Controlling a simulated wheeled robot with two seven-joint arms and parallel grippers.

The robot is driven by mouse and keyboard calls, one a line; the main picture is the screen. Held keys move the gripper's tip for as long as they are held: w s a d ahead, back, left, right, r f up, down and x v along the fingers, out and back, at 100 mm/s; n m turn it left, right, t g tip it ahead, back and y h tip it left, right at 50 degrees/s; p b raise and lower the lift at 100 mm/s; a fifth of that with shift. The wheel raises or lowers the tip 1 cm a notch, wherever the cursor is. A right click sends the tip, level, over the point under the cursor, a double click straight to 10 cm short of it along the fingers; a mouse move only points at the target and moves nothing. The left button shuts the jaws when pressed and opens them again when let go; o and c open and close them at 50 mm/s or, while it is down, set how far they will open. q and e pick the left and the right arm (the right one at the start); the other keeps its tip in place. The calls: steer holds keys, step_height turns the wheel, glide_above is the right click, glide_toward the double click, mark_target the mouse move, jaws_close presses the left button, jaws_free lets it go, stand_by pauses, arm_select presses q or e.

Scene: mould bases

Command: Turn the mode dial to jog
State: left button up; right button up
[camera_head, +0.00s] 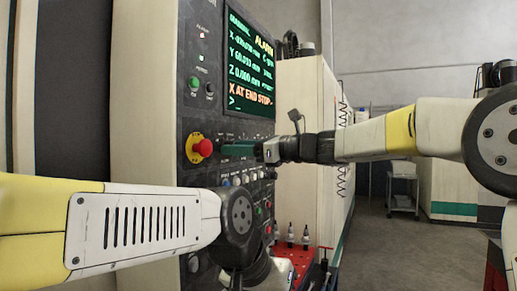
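The machine's control panel (212,104) stands upright left of centre, with a lit screen (250,62) reading an alarm and "X AT END STOP". My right gripper (258,151) reaches in from the right to the panel, below the screen. It is seen side-on and small, so its opening and any contact are unclear. A dark green bar shows at its tip; I cannot tell what it belongs to. I cannot pick out the mode dial for sure among the small controls (237,181) below the gripper. My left forearm crosses the lower left and hides the lower panel; its gripper is not visible.
A red emergency stop button (201,148) on a yellow base sticks out just left of my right gripper. A red tool cart (297,255) with dark-tipped holders stands below. A grey trolley (403,187) stands farther back on open floor.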

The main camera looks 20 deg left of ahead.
jaws_close()
steer(key=shift+w+n, duration=0.1)
steer(key=shift+n, duration=7.7)
steer(key=shift+o, duration=1.3)
jaws_free()
